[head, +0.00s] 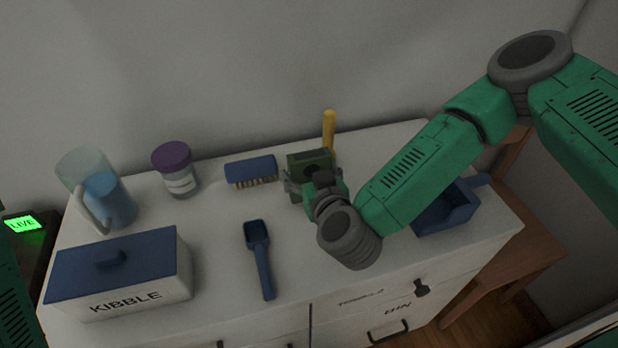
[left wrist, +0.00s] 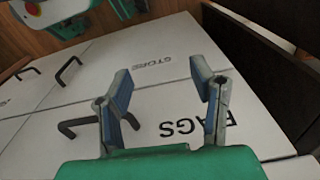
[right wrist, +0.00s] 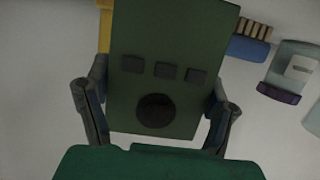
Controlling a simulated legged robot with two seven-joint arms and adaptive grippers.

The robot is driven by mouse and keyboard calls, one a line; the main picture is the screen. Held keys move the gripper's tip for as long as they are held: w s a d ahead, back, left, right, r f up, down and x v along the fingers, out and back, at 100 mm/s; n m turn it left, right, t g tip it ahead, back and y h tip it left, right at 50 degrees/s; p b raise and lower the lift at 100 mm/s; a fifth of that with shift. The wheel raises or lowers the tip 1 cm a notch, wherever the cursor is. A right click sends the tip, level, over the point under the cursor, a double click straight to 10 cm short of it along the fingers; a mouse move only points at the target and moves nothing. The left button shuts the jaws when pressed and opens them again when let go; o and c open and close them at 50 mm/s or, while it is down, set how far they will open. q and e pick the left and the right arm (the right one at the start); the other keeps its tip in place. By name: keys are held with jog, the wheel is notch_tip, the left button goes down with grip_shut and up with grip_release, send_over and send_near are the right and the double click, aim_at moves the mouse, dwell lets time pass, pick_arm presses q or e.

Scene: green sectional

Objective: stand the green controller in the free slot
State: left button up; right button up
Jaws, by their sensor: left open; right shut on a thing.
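The green controller (head: 309,160) is a dark green block above the back middle of the white cabinet top. In the right wrist view its face (right wrist: 157,45) shows three dark buttons and a round dark knob. My right gripper (head: 313,180) is shut on it, one finger at each side. I cannot tell whether its lower end touches anything. My left gripper (left wrist: 161,80) is open and empty in front of white drawer fronts; it is outside the head view. I cannot make out the free slot; the controller and my right arm may hide it.
A yellow handle (head: 329,125) stands right behind the controller.

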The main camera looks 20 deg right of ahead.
jog(key=shift+f, duration=0.75)
jog(key=shift+f, duration=0.1)
jog(key=o, duration=1.4)
jog(key=shift+f, duration=0.1)
jog(key=shift+o, duration=0.2)
jog(key=shift+f+b, duration=0.2)
jog(key=shift+b, duration=0.3)
jog(key=p+v, duration=1.2)
jog(key=v, duration=0.2)
jog(key=shift+r, duration=0.15)
